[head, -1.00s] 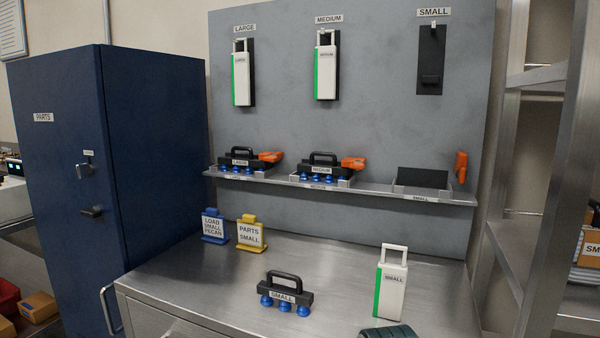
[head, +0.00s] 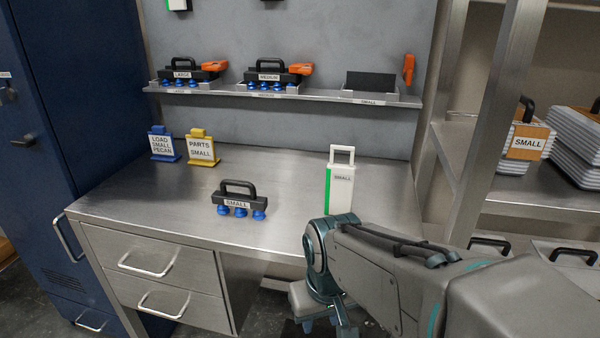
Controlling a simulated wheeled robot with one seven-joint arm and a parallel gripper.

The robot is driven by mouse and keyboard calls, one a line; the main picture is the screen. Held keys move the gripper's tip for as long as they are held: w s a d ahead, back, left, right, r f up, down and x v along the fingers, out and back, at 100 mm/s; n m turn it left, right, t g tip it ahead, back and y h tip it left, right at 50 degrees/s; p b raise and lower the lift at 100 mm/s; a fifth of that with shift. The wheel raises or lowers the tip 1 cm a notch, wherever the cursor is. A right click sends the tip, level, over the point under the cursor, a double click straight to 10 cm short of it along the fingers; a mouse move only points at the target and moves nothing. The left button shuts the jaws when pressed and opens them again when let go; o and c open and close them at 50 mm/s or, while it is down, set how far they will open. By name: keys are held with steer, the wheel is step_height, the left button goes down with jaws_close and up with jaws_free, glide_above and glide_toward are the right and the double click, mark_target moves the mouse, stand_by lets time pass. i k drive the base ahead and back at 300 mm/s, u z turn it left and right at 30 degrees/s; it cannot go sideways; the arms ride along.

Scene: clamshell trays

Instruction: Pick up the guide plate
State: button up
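The guide plate (head: 341,187) is a white upright plate with a green stripe down its left edge, a handle on top and a SMALL label. It stands on the right part of the steel table. My arm reaches in from the lower right, and its bent joint is just in front of the plate's lower end in the picture, covering its foot. I cannot see contact between them.
A black SMALL tool (head: 238,200) with blue cups stands left of the plate. A blue sign (head: 163,145) and a yellow sign (head: 202,149) stand at the back left. A shelf (head: 285,93) crosses the back panel. Steel racking (head: 500,120) rises at the right.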

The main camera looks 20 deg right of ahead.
mark_target(339, 178)
steer(key=z, duration=3.4)
steer(key=k, duration=1.25)
steer(key=u, duration=1.75)
steer(key=i, duration=0.5)
steer(key=u, duration=0.05)
